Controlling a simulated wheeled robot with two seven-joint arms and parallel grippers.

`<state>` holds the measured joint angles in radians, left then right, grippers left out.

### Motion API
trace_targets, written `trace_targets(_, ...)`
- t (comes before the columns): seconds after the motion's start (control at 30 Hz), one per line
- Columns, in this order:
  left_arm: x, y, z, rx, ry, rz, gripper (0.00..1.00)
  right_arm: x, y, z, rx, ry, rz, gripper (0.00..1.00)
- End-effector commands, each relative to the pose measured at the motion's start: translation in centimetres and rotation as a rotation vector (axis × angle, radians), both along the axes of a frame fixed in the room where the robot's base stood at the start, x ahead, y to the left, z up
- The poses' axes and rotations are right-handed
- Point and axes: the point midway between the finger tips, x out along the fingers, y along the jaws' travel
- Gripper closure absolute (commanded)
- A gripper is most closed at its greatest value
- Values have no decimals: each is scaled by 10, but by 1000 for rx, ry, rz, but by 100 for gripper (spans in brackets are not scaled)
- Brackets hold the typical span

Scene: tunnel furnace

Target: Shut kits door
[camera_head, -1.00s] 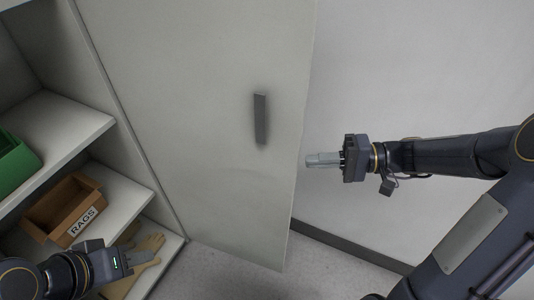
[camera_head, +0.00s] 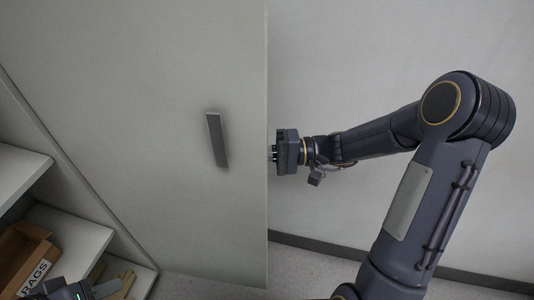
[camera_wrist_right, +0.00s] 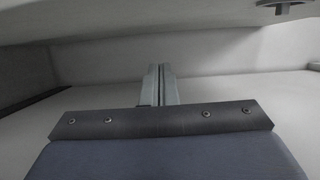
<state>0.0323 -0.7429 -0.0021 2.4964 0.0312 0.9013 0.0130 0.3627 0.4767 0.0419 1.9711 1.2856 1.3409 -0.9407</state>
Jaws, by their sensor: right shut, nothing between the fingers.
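The kits door (camera_head: 130,110) is a large pale cabinet panel, swung open, with a dark vertical handle (camera_head: 217,139) on the face toward me. My right gripper (camera_head: 271,153) is at the door's free edge, with its fingertips hidden behind the panel. In the right wrist view its fingers (camera_wrist_right: 160,85) are together with nothing between them. I cannot tell whether it touches the door. My left gripper (camera_head: 106,288) is low at the bottom left, partly cut off, near the lower shelf; its jaw state is unclear.
An open cabinet with pale shelves (camera_head: 15,175) is at the left. A brown box labelled RAGS (camera_head: 22,255) and tan gloves (camera_head: 122,284) are on its lower shelves. A plain wall (camera_head: 370,60) with a dark skirting strip (camera_head: 330,252) stands behind my right arm.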

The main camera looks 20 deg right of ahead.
Motion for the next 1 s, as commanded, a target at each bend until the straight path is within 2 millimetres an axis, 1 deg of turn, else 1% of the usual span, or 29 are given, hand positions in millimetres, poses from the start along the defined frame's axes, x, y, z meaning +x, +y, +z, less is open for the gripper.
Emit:
trace_targets(0.03, 0, 0, -1, 0, 0, 0, 64, 2, 12, 0, 1, -1, 6, 100)
trace_targets(0.2, 0, 0, -3, 0, 0, 0, 64, 8, 44, 0, 0, 0, 4, 100)
trace_targets(0.3, 0, 0, -3, 0, 0, 0, 64, -9, 49, 0, -1, 1, 1, 100)
trace_targets(0.5, 0, 0, -4, 0, 0, 0, 64, -23, 57, 0, -1, -1, 0, 100)
trace_targets(1.0, 0, 0, -6, 0, 0, 0, 64, -26, 59, -1, -1, -1, -1, 100)
